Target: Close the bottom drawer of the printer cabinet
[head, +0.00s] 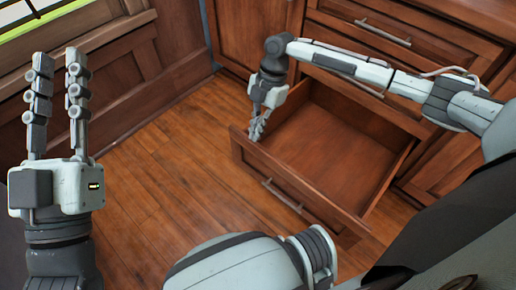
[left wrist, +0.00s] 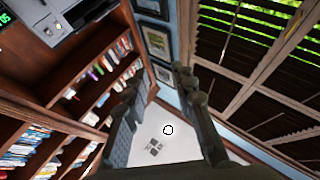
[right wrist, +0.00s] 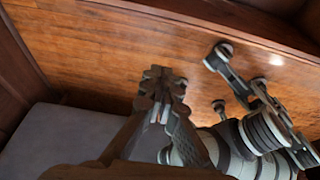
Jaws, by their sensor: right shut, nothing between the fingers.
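The bottom drawer (head: 330,150) of the printer cabinet (head: 335,38) is pulled well out and looks empty. Its front panel (head: 325,213) has a metal bar handle (head: 281,194). My right gripper (head: 257,132) is shut and empty, pointing down at the left end of the drawer front, by its top edge; I cannot tell whether it touches. Its fingers also show close together in the right wrist view (right wrist: 163,78). My left gripper (head: 58,62) is open and empty, fingers up, at the left, away from the drawer.
An upper drawer with a metal handle (head: 383,32) is shut above the open one. Wood panelling (head: 110,70) stands at the left. The wooden floor (head: 170,165) left of the drawer is clear. The left wrist view shows a printer (left wrist: 65,14), bookshelves (left wrist: 92,80) and window slats (left wrist: 255,60).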

